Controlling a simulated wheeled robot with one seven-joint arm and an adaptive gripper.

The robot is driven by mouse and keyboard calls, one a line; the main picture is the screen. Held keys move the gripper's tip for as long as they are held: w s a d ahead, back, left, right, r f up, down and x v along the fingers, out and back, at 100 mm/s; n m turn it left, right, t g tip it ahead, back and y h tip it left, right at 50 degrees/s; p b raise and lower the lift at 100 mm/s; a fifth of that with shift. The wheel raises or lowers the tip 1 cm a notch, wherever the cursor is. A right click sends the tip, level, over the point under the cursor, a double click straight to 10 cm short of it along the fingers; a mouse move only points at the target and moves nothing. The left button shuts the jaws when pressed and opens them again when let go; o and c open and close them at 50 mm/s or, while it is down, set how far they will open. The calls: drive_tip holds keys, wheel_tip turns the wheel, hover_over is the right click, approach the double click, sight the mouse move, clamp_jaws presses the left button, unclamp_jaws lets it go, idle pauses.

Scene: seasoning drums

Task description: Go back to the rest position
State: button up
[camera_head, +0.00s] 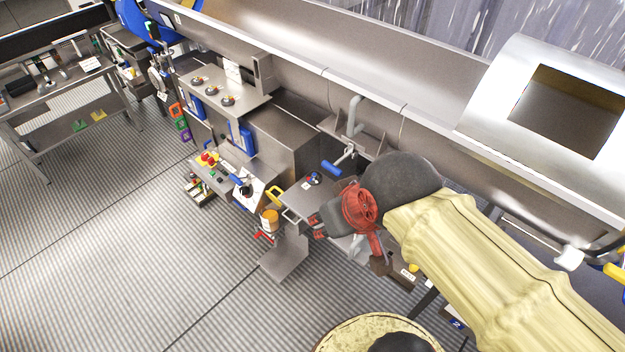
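My arm, in a pale yellow sleeve with a grey wrist and a red part, reaches in from the lower right. My gripper (318,226) is at the arm's left end, over the area of the small steel table (305,196). Its dark fingers are small and partly merge with the wrist, so I cannot tell whether they are open or shut. No held object can be made out.
A steel cart (212,171) with small items stands left of my gripper. An orange and white container (269,220) is close by. A long steel trough runs behind, with a steel hood (500,110) at right. The striped floor (130,260) at left is clear.

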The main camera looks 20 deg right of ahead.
wheel_tip(320, 180, down, 13)
drive_tip(key=b, duration=1.2)
drive_tip(key=shift+b, duration=0.3)
drive_tip(key=shift+r, duration=0.15)
